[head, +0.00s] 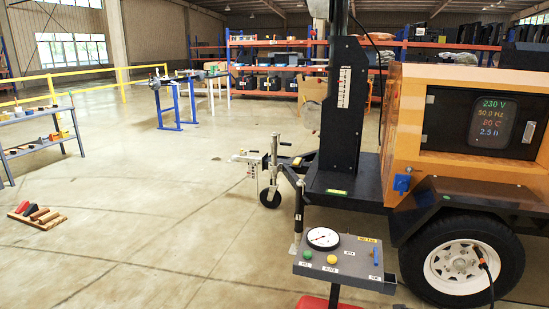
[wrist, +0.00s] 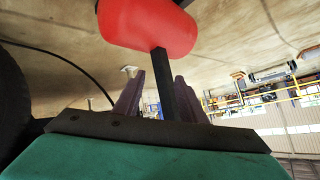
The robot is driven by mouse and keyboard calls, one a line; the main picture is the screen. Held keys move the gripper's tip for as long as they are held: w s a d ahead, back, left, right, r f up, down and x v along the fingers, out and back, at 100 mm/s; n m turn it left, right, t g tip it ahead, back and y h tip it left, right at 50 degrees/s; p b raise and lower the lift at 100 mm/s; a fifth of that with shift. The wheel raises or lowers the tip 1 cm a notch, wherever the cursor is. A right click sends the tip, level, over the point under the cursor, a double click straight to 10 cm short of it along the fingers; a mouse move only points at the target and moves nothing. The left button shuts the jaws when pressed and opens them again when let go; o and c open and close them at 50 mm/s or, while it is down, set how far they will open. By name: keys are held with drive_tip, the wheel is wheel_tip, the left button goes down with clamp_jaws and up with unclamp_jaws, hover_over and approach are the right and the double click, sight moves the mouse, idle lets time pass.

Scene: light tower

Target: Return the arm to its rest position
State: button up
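My gripper (wrist: 156,78) shows in the wrist view, which looks upside down, with the floor at the top. Its two purple-grey fingers stand apart above a dark crossbar and a green body. A dark bar (wrist: 164,68) with a bright red rounded piece (wrist: 145,24) shows between and beyond the fingertips. I cannot tell for sure whether the fingers touch this bar. A similar red piece (head: 318,303) shows under the grey control box (head: 340,262) in the head view. My arm and gripper do not show clearly in the head view.
The orange trailer (head: 400,115), its wheel (head: 460,262) and the black mast (head: 341,110) stand at the right and middle. The control box carries a gauge (head: 323,238) and buttons. A small pallet (head: 38,217) and a shelf (head: 40,145) are at the left. Open floor lies between.

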drive_tip(key=s+a+f+n+g+p, duration=0.1)
drive_tip(key=s+a+g+p, duration=0.4)
drive_tip(key=s+a, duration=0.7)
drive_tip(key=s+a+f+n+g+p, duration=0.25)
drive_tip(key=s+a+p, duration=0.5)
drive_tip(key=a, duration=0.85)
drive_tip(key=s+a+r+g+h+p, duration=0.1)
drive_tip(key=s+g+p, duration=0.1)
drive_tip(key=s, duration=0.6)
drive_tip(key=s+a+g+h+p, duration=0.1)
drive_tip(key=s+g, duration=0.2)
drive_tip(key=s, duration=0.4)
drive_tip(key=s+d+r+m+g+h, duration=0.1)
drive_tip(key=s+d+r+m+h, duration=0.1)
drive_tip(key=s+d+m+h, duration=0.2)
drive_tip(key=s+d+m, duration=0.2)
drive_tip(key=s+d, duration=0.1)
drive_tip(key=s, duration=0.1)
drive_tip(key=shift+s+d, duration=0.15)
drive_tip(key=shift+s, duration=0.2)
drive_tip(key=shift+g, duration=0.25)
